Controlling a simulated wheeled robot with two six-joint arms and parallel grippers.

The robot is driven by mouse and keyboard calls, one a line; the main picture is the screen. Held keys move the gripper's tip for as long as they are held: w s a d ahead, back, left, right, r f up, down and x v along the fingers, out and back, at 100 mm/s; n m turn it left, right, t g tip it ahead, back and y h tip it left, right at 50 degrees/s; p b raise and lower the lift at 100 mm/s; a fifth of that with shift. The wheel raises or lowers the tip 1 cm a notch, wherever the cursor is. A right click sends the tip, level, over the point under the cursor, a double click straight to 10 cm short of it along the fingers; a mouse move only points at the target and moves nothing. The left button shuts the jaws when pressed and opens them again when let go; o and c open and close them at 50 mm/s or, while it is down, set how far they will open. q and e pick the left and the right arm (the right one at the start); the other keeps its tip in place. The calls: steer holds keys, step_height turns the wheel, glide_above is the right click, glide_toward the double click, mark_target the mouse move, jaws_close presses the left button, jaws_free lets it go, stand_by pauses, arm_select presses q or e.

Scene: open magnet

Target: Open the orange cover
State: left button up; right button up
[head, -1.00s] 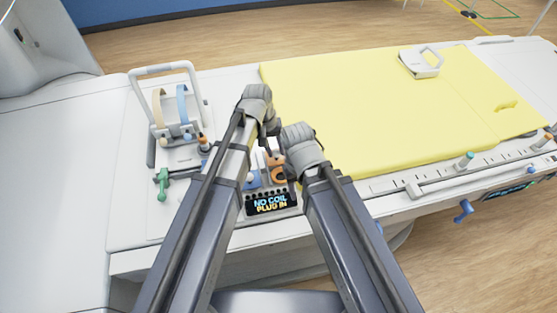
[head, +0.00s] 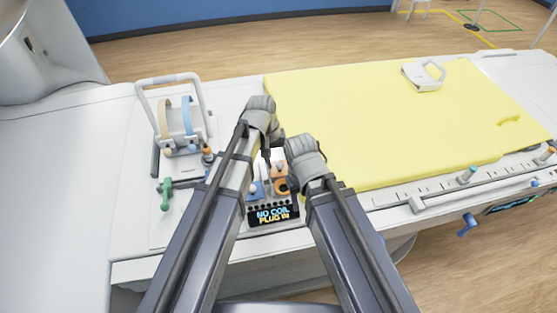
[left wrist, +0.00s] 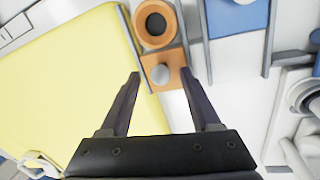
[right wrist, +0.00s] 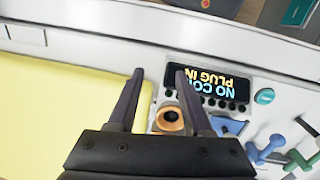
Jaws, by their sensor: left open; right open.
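The orange cover (left wrist: 164,70) shows in the left wrist view, with a grey round knob (left wrist: 160,74) on it and an orange ring around a dark socket (left wrist: 155,25) just beyond. My left gripper (left wrist: 160,76) is open, its fingers on either side of the knob; I cannot tell whether they touch the cover. In the head view, the orange part (head: 281,186) is partly hidden by my grippers. My right gripper (right wrist: 160,72) is open and empty. In the right wrist view, the orange ring (right wrist: 170,117) lies between its fingers; contact is unclear.
A display reading "NO COIL PLUG IN" (head: 273,214) sits at the table's near edge. A blue cover (head: 255,189) is left of the orange part. The yellow mat (head: 380,120) lies right, and a white frame coil (head: 174,118) stands left. A green lever (head: 165,195) is front left.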

mark_target(274, 172)
arm_select(q)
step_height(274, 172, up, 7)
steer(key=a+p, duration=0.1)
steer(key=p, duration=0.5)
steer(key=shift+a+p, duration=0.2)
steer(key=shift+p, duration=0.1)
arm_select(e)
step_height(274, 172, up, 7)
arm_select(q)
steer(key=shift+s, duration=0.15)
arm_select(e)
steer(key=shift+s, duration=0.1)
